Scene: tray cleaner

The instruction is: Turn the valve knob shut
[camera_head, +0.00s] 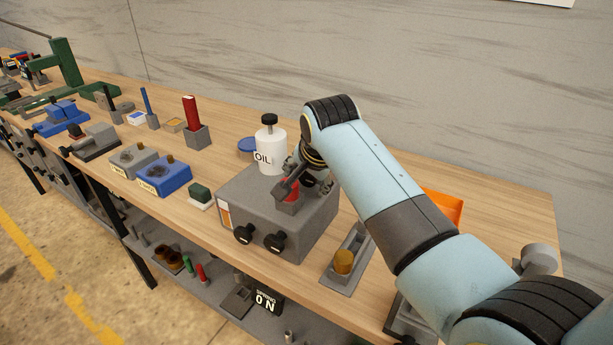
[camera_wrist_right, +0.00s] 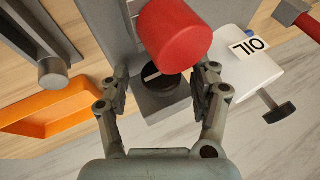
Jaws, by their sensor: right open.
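My right gripper (camera_head: 303,180) is over the top of a grey box (camera_head: 253,205), behind a red cylinder (camera_head: 291,187). In the right wrist view the gripper (camera_wrist_right: 163,80) is open, with one finger on each side of a round black knob (camera_wrist_right: 160,82) with a white line across it. The knob sits on a grey block. The red cylinder (camera_wrist_right: 175,33) stands close beside it and hides part of it. I cannot tell whether the fingers touch the knob. My left gripper is not in view.
A white oil bottle (camera_head: 271,150) stands on the box, left of my gripper. Two black knobs (camera_head: 244,233) (camera_head: 274,243) stick out of its front. An orange tray (camera_head: 443,207) lies to the right, partly behind my arm. Several other fixtures line the bench leftward.

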